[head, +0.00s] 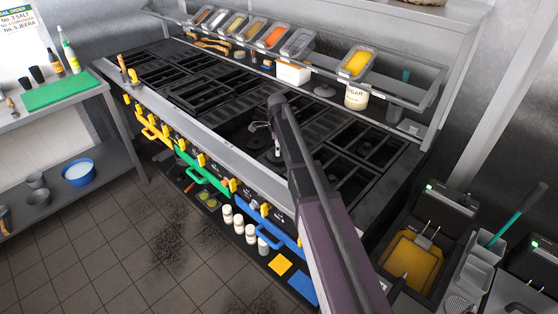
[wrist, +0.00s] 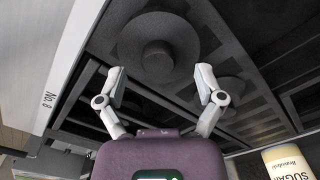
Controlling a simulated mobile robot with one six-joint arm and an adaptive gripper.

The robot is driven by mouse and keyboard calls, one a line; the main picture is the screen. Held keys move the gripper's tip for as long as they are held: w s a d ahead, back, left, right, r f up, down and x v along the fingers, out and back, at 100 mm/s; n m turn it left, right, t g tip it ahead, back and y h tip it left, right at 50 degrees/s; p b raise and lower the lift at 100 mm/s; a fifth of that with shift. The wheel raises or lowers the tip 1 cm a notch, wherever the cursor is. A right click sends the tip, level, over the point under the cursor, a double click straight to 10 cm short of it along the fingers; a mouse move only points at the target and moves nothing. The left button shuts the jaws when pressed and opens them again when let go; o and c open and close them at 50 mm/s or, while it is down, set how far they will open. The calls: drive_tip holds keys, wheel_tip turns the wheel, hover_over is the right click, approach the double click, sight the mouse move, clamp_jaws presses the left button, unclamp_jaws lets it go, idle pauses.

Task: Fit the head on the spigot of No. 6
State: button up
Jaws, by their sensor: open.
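In the wrist view, a dark round burner piece (wrist: 158,58) with a raised centre lies beyond my fingertips, roughly between them. I cannot tell whether it is a loose head or a fixed burner. A second dark round burner piece (wrist: 225,90) lies to its right, partly behind the right finger. A front label (wrist: 47,101) at the left looks like "No. 8". My gripper (wrist: 158,78) is open with nothing between its fingers. In the head view my gripper (head: 265,128) is over the middle of the black range (head: 330,160), and my arm hides part of the grates. I cannot make out No. 6.
A shelf with several food trays (head: 275,36) runs along the back. Fryers (head: 412,262) stand at the right. A side table with a green board (head: 60,92) is at the left.

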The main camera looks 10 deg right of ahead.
drive_tip(key=shift+f+b, duration=0.65)
drive_tip(key=shift+f, duration=0.3)
clamp_jaws()
